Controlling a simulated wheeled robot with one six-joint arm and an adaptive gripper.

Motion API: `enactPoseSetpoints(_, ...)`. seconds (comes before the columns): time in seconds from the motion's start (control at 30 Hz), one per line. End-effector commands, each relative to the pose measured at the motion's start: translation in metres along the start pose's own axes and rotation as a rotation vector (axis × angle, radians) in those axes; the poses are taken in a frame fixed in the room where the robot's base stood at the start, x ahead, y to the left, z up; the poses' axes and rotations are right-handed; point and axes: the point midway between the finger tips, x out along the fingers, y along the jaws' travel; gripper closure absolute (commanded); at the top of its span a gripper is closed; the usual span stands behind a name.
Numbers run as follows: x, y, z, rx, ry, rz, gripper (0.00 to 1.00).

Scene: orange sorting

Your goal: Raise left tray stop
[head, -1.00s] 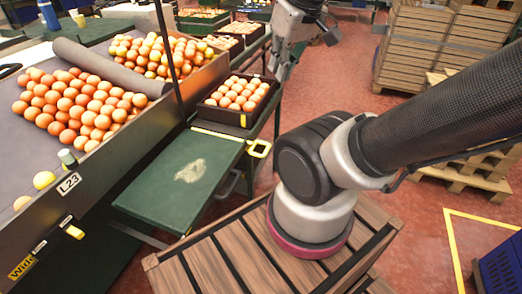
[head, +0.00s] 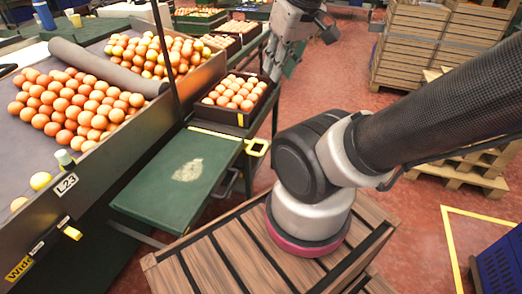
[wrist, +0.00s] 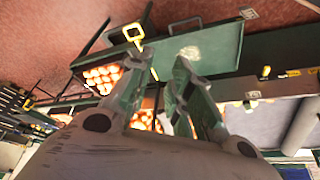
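A yellow loop handle (head: 257,147) sticks out at the right end of a yellow strip (head: 216,133), at the edge between the green shelf (head: 160,205) and the tray of oranges. The same handle (wrist: 133,33) and strip (wrist: 154,74) show in the wrist view. I cannot tell for sure which part is the left tray stop. My gripper (head: 278,74) is in the air beyond the handle, beside the tray's far right side. In the wrist view its fingers (wrist: 166,62) are apart with nothing between them. The strip shows beyond the fingertips, and they do not touch the handle.
A dark tray of oranges (head: 258,112) stands behind the strip. Loose oranges lie on the grey sorting table (head: 30,150) at left, with a grey roll (head: 105,68). Pallets (head: 415,45) stand at back right. Red floor is free between.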

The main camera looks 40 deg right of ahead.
Motion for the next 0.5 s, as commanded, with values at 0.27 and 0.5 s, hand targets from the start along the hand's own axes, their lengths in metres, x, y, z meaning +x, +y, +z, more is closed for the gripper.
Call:
enactPoseSetpoints(0.27, 0.055, 0.049, 0.02, 0.233, -0.299, 0.048, 0.63)
enactPoseSetpoints(0.5, 0.118, 0.083, 0.034, 0.554, -0.555, -0.036, 0.63)
